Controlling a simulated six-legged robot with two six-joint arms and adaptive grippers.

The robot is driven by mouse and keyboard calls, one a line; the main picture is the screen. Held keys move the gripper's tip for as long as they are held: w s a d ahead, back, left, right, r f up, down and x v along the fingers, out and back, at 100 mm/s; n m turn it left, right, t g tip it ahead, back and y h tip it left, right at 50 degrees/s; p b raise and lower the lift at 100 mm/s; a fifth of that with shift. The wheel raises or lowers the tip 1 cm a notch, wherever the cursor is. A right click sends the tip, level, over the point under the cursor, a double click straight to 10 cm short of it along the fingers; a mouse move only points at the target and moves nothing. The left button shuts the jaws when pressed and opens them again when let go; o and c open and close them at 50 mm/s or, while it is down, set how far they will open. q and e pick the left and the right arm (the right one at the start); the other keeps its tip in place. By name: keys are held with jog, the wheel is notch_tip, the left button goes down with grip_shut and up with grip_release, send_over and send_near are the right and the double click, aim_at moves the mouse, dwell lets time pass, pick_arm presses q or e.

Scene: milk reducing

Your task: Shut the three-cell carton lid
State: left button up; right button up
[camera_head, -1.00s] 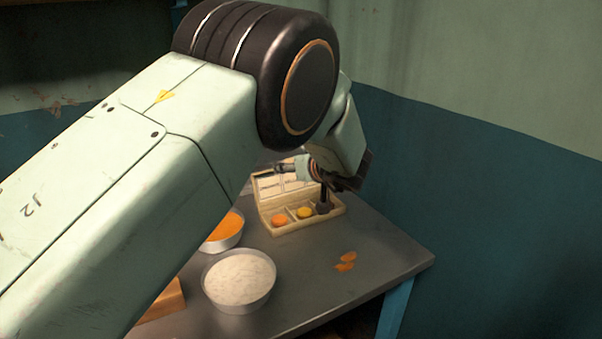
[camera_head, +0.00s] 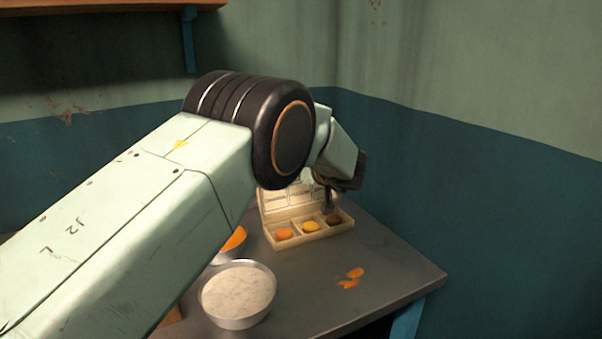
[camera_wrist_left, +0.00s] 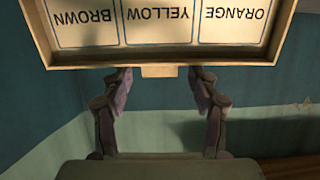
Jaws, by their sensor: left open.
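The three-cell carton (camera_head: 312,237) stands open on the table. Its cells hold an orange piece (camera_head: 284,234), a yellow piece (camera_head: 310,226) and a brown piece (camera_head: 333,220). The lid (camera_head: 275,199) stands raised at the carton's back, partly hidden by my arm. In the left wrist view the lid's labelled face (camera_wrist_left: 158,32) reads BROWN, YELLOW, ORANGE upside down, with a small tab (camera_wrist_left: 159,71) at its edge. My left gripper (camera_wrist_left: 161,78) is open, its fingertips on either side of the tab, close to the lid's edge; contact cannot be told. My right gripper is not in view.
A metal bowl of pale contents (camera_head: 238,293) and a bowl with orange contents (camera_head: 233,243), partly behind my arm, stand left of the carton. Orange pieces (camera_head: 351,277) lie loose on the table (camera_head: 390,275). The wall rises close behind and to the right.

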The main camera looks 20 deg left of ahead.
pick_arm(q)
jog(key=shift+a, duration=0.15)
jog(key=shift+d, duration=0.25)
jog(key=shift+c, duration=1.3)
jog(key=shift+a, duration=0.15)
jog(key=c, duration=0.5)
grip_shut()
